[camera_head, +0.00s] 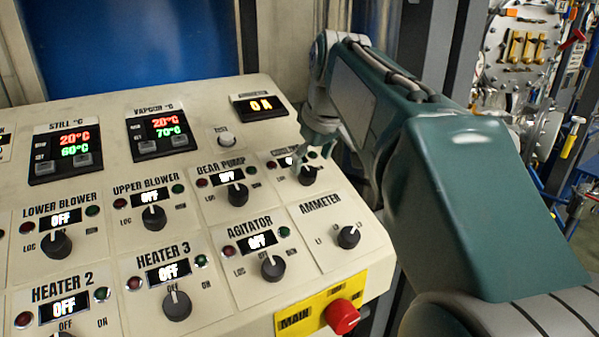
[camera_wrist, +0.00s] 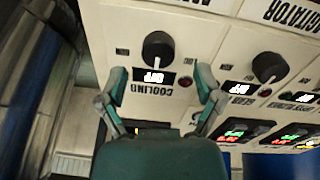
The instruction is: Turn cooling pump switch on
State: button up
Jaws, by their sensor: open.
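The cooling pump switch is a black round knob (camera_head: 307,175) at the right end of a row on the sloped panel, partly hidden by my gripper in the head view. In the wrist view, which is upside down, the knob (camera_wrist: 158,47) sits above the word COOLING, and its small display (camera_wrist: 154,77) reads OFF. My gripper (camera_wrist: 161,80) is open and empty, its two fingers spread on either side of the display and label, short of the knob. In the head view my gripper (camera_head: 315,145) hangs just over that switch; contact cannot be told.
The gear pump knob (camera_head: 238,194) is close by on the left. The ammeter knob (camera_head: 348,237) and agitator knob (camera_head: 272,267) lie nearer the front. A red main button (camera_head: 342,316) sticks up from a yellow plate at the panel's front edge.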

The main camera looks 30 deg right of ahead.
aim_at(308, 171)
jog(key=shift+x, duration=2.1)
jog(key=c, duration=1.2)
